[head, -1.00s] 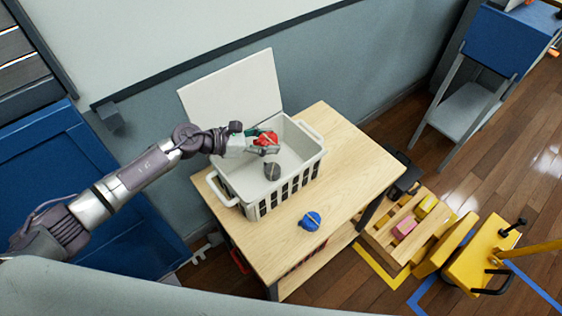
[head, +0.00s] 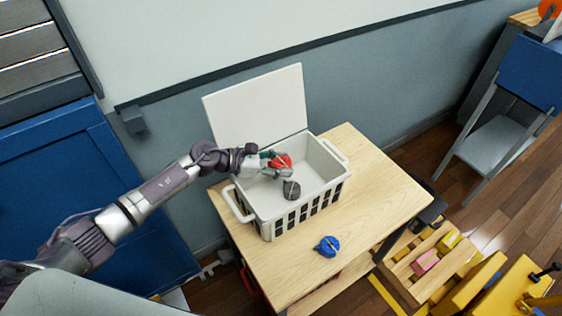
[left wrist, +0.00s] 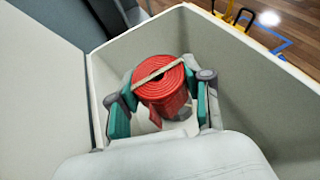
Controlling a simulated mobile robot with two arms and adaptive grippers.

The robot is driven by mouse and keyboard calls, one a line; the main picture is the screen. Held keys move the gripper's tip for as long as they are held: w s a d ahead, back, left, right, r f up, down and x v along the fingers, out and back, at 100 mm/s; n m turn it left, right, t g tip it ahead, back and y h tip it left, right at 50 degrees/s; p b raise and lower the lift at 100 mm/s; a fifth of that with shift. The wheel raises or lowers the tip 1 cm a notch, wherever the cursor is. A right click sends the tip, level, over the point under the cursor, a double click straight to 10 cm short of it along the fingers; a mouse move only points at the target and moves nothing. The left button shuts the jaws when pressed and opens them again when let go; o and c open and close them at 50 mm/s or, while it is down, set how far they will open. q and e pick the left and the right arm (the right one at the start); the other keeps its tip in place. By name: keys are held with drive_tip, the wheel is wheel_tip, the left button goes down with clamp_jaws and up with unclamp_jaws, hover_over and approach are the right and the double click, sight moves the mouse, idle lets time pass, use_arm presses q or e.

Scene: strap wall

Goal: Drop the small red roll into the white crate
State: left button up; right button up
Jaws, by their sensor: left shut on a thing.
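The small red roll (head: 281,161) has a tan band across its top. My left gripper (head: 275,164) is shut on it, inside the opening of the white crate (head: 322,203). In the left wrist view the red roll (left wrist: 162,85) sits between the two teal-padded fingers of my left gripper (left wrist: 163,100), with the crate walls (left wrist: 215,45) around it. I cannot tell how far the roll is above the crate floor. My right gripper is not in view.
A dark grey roll (head: 291,189) is in the crate. A blue roll (head: 327,246) lies on the wooden table (head: 380,200) in front of it. The crate's lid (head: 258,105) stands open at the back. A pallet with coloured blocks (head: 425,262) is on the floor at right.

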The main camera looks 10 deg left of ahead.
use_arm(q)
drive_tip(key=o, duration=0.9)
drive_tip(key=shift+o, duration=1.2)
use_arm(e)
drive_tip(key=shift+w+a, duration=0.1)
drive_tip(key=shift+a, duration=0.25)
use_arm(q)
drive_tip(key=shift+s+a+r, duration=0.15)
drive_tip(key=shift+a, duration=0.2)
drive_tip(key=v, duration=1.1)
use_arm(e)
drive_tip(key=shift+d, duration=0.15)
use_arm(q)
drive_tip(key=shift+s+a, duration=0.1)
drive_tip(key=shift+s, duration=0.05)
